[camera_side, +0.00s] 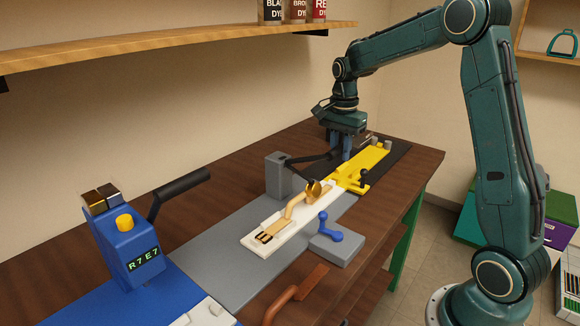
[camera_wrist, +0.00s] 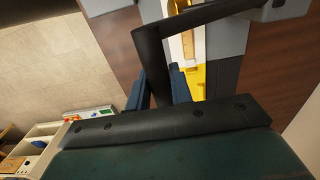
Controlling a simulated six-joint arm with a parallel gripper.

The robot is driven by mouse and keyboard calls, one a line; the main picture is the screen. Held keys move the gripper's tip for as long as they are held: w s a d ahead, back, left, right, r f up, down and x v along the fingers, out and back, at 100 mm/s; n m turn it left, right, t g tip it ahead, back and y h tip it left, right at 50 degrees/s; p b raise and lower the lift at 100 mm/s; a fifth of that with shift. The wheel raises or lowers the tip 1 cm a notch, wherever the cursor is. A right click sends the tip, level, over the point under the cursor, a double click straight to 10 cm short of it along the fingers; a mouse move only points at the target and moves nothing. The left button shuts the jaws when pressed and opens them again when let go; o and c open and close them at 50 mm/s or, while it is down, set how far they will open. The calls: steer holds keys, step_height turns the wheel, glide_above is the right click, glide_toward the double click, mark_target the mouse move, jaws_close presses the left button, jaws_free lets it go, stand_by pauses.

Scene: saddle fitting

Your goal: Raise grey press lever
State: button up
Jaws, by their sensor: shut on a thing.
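The grey press (camera_side: 277,178) stands at the middle of the bench, beside a white and yellow track. Its dark lever (camera_side: 313,157) runs from the top of the press towards the right, to my gripper (camera_side: 347,143). In the wrist view the dark lever (camera_wrist: 150,60) passes down between the two blue fingers of my gripper (camera_wrist: 160,90). My gripper is shut on the lever's end. The exact contact is partly hidden. Part of the grey press (camera_wrist: 285,10) shows at the top right of the wrist view.
A tan strap with a buckle (camera_side: 297,204) lies on the white track (camera_side: 262,242). A blue clamp handle (camera_side: 328,231) and a yellow fixture (camera_side: 365,168) are nearby. A blue press (camera_side: 130,250) with its own dark lever stands at left. A wooden shelf (camera_side: 150,39) hangs above the bench.

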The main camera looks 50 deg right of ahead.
steer(key=shift+w+r, duration=0.1)
steer(key=shift+w, duration=0.15)
steer(key=shift+o, duration=0.4)
steer(key=shift+w+r, duration=0.4)
steer(key=shift+r, duration=0.25)
